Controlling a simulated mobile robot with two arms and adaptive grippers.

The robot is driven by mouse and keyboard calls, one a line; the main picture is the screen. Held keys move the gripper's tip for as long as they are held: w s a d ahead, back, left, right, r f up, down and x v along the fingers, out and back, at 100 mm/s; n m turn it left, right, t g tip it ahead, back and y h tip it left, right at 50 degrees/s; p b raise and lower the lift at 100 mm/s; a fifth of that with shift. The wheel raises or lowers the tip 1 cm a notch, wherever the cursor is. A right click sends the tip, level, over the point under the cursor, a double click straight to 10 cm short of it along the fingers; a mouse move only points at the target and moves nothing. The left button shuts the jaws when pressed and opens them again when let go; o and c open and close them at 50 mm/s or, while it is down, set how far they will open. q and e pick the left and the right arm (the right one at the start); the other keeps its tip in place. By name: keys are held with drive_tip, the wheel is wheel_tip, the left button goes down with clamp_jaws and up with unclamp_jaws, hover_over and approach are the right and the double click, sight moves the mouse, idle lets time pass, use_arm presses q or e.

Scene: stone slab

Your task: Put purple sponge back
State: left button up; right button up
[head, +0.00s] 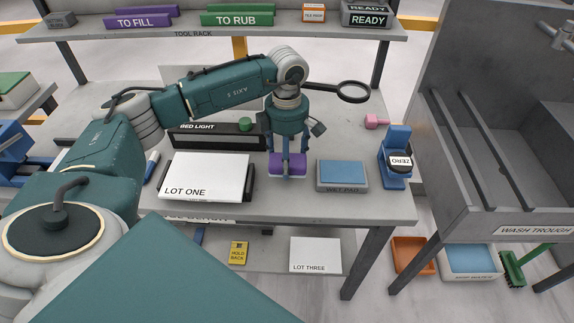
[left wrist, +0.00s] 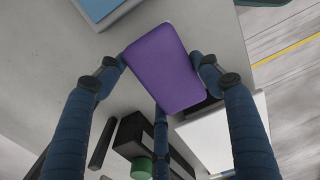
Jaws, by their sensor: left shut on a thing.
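The purple sponge (head: 287,164) is between the fingers of my left gripper (head: 287,168) over the bench, between the LOT ONE slab and the wet pad. In the left wrist view, the fingers of my left gripper (left wrist: 164,85) close on both sides of the purple sponge (left wrist: 164,68). Whether the sponge touches the bench cannot be told. A purple TO FILL block (head: 143,20) and a green TO RUB block (head: 237,19) stand on the tool rack (head: 200,33) at the back. My right gripper is not in view.
The LOT ONE slab (head: 205,177) lies left of the sponge, with the black bed light (head: 205,140) behind it. The blue wet pad (head: 342,174), the ZERO gauge (head: 397,158) and a pink piece (head: 376,121) are to the right. The wash trough (head: 535,229) stands at far right.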

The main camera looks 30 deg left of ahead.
use_arm(q)
wheel_tip(320, 180, down, 4)
drive_tip(key=shift+f+p, duration=0.1)
drive_tip(key=shift+p, duration=0.25)
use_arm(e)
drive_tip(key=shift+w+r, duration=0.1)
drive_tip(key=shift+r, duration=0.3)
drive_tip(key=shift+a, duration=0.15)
use_arm(q)
drive_tip(key=shift+f, duration=0.15)
drive_tip(key=o, duration=1)
drive_tip(key=shift+o, duration=0.2)
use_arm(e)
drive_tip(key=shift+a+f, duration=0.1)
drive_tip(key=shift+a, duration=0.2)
